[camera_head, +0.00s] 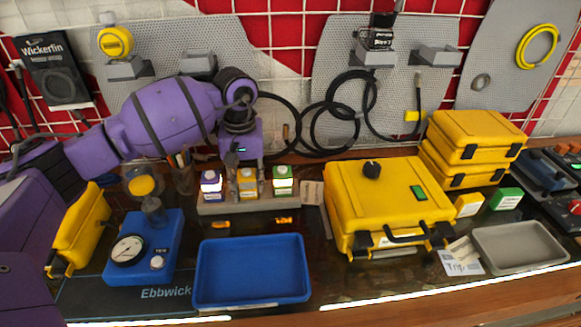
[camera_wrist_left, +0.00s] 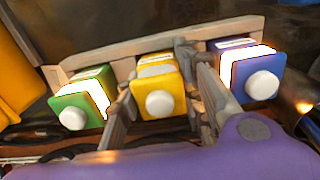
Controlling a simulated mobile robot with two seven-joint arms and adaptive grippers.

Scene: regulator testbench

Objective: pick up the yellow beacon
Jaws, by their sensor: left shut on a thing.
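The yellow beacon (camera_head: 247,184) stands in a grey rack (camera_head: 238,207) between a purple beacon (camera_head: 211,185) and a green beacon (camera_head: 283,181). My left gripper (camera_head: 244,166) reaches down to it from above and behind. In the left wrist view, the fingers (camera_wrist_left: 160,85) lie on either side of the yellow beacon (camera_wrist_left: 155,72) and are shut on it. There the green beacon (camera_wrist_left: 77,104) is at left and the purple beacon (camera_wrist_left: 246,73) at right, close beside the fingers. My right gripper is not in view.
A blue tray (camera_head: 250,299) lies in front of the rack, with a blue gauge unit (camera_head: 146,252) at its left. A large yellow case (camera_head: 390,198) stands to the right. Cables (camera_head: 333,115) hang on the wall behind.

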